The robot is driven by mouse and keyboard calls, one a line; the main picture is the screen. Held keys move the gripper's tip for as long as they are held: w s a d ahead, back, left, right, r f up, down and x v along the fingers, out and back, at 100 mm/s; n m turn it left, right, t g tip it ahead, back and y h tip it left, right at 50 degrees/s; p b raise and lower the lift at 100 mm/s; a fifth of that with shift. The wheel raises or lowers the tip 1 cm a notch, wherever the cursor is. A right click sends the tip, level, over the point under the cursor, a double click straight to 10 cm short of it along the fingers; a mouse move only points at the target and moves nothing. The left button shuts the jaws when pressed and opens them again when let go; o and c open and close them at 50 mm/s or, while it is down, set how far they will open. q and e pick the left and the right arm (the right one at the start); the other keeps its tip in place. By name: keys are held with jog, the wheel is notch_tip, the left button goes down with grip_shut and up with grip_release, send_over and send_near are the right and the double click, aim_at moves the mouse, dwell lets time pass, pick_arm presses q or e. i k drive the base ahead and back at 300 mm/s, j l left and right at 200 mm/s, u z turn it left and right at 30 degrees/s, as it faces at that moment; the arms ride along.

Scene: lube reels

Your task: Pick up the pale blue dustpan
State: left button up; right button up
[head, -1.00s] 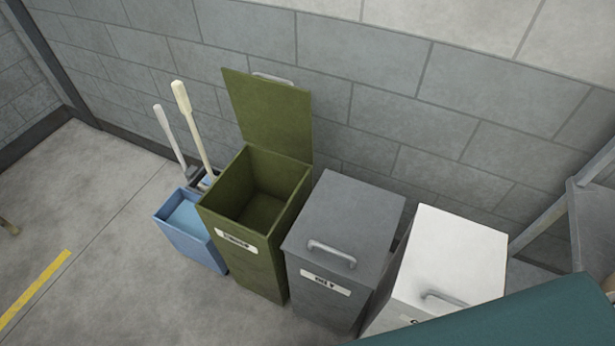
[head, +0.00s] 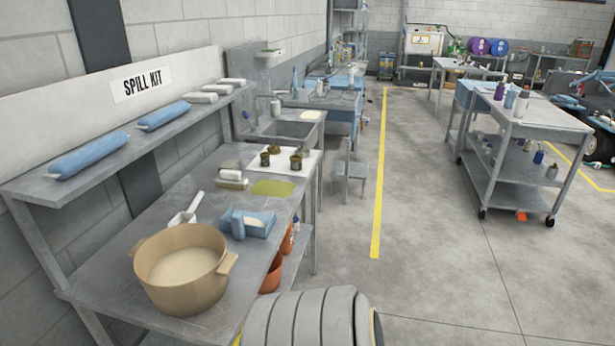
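Neither of my grippers is in view.
A large tan tub (head: 172,295) stands at the bench's near end. Blue rolls (head: 88,155) lie on the shelf under the spill kit sign (head: 142,84). A wheeled cart (head: 505,130) stands right. Open floor (head: 430,240) lies between, past a yellow line (head: 379,180).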

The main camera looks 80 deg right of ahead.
aim_at(242, 224)
jog(key=z, duration=2.2)
jog(key=i+l, duration=0.1)
jog(key=l, duration=0.1)
